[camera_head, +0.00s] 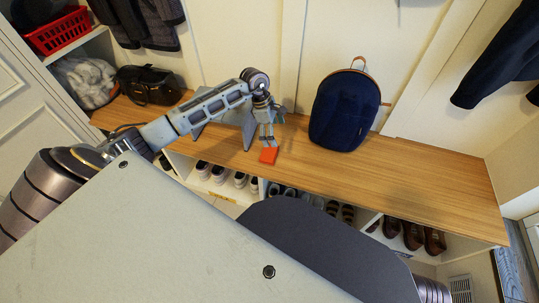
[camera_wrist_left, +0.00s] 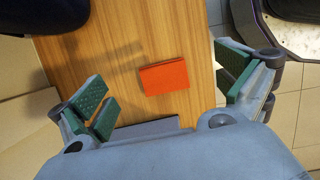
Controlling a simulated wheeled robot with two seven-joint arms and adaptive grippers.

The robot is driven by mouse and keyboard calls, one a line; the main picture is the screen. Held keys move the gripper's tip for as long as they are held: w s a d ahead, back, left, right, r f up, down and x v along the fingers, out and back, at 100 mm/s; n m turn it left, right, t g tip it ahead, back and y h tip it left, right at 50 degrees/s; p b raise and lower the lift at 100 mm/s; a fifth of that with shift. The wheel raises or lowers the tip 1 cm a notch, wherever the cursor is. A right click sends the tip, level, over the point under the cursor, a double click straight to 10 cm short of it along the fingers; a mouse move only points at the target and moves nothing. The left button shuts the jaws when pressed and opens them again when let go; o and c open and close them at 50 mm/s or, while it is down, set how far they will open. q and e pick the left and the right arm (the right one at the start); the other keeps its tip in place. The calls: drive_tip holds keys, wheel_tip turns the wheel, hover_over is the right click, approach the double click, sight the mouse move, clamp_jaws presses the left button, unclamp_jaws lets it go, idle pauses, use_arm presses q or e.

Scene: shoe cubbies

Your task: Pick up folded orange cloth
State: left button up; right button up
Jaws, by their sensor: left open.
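The folded orange cloth (camera_head: 268,155) lies flat on the wooden bench top, close to its front edge. In the left wrist view, the cloth (camera_wrist_left: 164,77) is a small orange rectangle between the two spread fingers. My left gripper (camera_head: 270,142) is just above the cloth in the head view, pointing down. In the left wrist view, my left gripper (camera_wrist_left: 165,90) has its green-padded fingers wide apart with nothing between them touching the cloth. My right gripper is not in view.
The wooden bench (camera_head: 420,185) has clear room on the right. A dark blue backpack (camera_head: 345,110) stands on it right of the gripper. A black bag (camera_head: 148,85) sits at the left. Shoes (camera_head: 413,236) fill cubbies below.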

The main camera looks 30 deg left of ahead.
use_arm(q)
drive_tip(key=shift+g+y, duration=0.3)
drive_tip(key=shift+y, duration=0.6)
drive_tip(key=a, duration=0.4)
drive_tip(key=shift+s+a+r, duration=0.2)
drive_tip(key=shift+s, duration=0.05)
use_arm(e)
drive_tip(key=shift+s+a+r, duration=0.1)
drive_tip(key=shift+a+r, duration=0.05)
use_arm(q)
drive_tip(key=b, duration=0.2)
hover_over(270, 152)
drive_tip(key=a, duration=0.1)
drive_tip(key=f, duration=0.8)
drive_tip(key=shift+s, duration=0.2)
drive_tip(key=shift+f, duration=0.25)
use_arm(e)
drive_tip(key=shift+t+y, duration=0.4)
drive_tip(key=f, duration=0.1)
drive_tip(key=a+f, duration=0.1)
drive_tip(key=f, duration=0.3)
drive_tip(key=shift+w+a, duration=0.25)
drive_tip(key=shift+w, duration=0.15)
